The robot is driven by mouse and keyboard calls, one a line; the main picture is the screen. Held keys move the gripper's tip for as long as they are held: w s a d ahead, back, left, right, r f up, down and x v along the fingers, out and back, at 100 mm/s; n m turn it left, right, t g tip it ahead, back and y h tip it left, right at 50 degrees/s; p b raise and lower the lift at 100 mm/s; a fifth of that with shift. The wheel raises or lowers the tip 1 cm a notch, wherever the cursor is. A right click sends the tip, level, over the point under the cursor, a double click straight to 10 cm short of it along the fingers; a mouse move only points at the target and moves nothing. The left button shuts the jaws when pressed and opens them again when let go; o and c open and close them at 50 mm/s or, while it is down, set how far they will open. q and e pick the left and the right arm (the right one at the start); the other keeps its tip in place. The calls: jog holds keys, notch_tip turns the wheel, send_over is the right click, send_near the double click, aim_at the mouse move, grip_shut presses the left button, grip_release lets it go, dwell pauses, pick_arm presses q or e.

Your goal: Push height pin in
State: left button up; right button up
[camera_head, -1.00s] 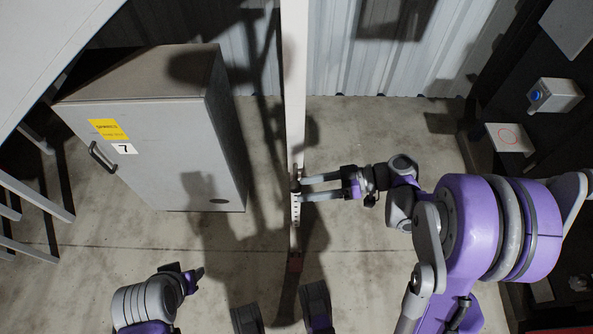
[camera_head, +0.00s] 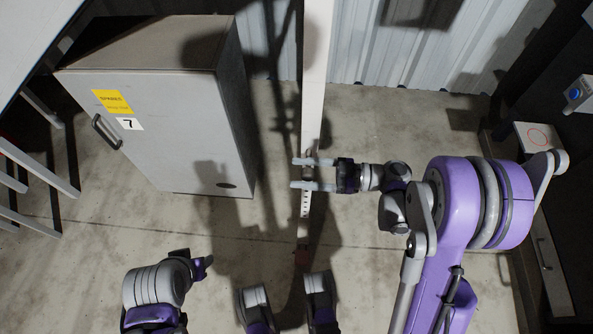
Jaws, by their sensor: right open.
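A white post (camera_head: 314,80) stands upright in the middle of the view, with a row of dark holes (camera_head: 305,205) down its lower part. A small dark part (camera_head: 308,154), perhaps the height pin, shows on the post beside my upper right finger; the finger partly hides it, and I cannot tell how far in it sits. My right gripper (camera_head: 294,173) is open, its two grey fingers reaching across the post from the right with a gap between them. They hold nothing that I can see. My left gripper (camera_head: 208,262) is low at left, away from the post; its jaws are unclear.
A grey cabinet (camera_head: 170,140) with a yellow label stands left of the post. A corrugated wall (camera_head: 400,50) is behind.

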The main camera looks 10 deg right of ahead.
jog(key=shift+x, duration=0.8)
grip_shut()
dwell(0.9)
